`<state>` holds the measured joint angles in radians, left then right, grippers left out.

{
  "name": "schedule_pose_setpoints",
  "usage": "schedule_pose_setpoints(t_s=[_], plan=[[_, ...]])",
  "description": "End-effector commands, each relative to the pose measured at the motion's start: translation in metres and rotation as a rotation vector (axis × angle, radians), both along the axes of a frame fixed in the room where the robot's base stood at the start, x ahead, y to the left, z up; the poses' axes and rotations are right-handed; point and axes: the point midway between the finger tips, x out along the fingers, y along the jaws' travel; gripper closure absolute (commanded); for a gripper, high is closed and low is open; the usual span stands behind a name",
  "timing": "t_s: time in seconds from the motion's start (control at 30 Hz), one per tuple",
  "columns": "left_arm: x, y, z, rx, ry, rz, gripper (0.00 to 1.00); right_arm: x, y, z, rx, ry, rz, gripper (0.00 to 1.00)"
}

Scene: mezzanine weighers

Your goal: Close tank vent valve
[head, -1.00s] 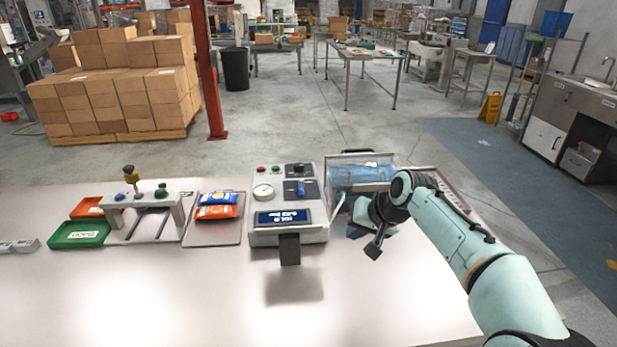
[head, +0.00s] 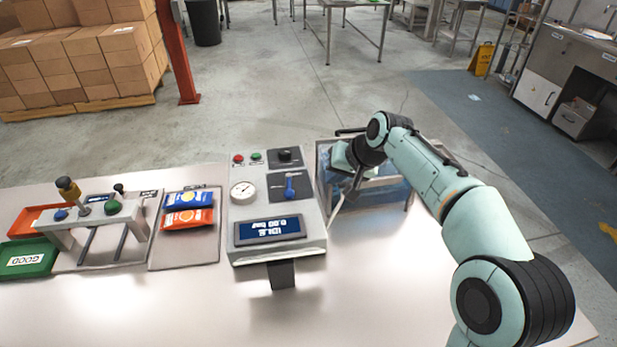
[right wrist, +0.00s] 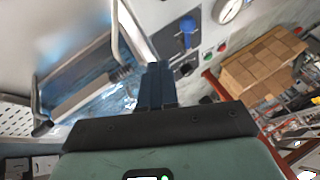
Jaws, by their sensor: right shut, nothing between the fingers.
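The grey control box (head: 308,247) stands on the table in the head view. Its blue lever (head: 290,186) points roughly upright on a dark plate; the lever also shows in the right wrist view (right wrist: 187,30). The clear tank (head: 384,193) with bluish contents and a metal frame stands right of the box. My right gripper (head: 352,191) is over the tank's left side, right of the blue lever and apart from it. In the right wrist view its fingers (right wrist: 156,82) are together and empty. My left gripper is out of view.
The box has a black knob (head: 286,154), a gauge (head: 243,192) and a display (head: 269,230) reading IDLE. A tray of blue and orange packets (head: 188,210) and a small stand (head: 105,216) are to the left. The table front is clear.

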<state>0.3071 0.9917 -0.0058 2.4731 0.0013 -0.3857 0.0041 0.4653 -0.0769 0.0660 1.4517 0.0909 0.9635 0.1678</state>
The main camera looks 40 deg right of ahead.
Motion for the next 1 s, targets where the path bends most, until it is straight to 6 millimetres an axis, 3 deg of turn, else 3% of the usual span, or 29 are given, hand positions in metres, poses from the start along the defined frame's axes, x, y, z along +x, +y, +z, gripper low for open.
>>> schedule_pose_setpoints(t_s=[0.53, 0.7, 1.0], plan=[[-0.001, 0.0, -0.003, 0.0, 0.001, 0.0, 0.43, 0.055, 0.004, -0.086, 0.004, 0.004, 0.002, 1.0], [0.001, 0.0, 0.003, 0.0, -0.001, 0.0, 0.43, 0.074, 0.023, -0.086, 0.002, 0.001, 0.004, 1.0], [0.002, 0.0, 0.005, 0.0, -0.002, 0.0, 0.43, 0.083, 0.031, -0.089, -0.001, 0.0, 0.001, 1.0]])
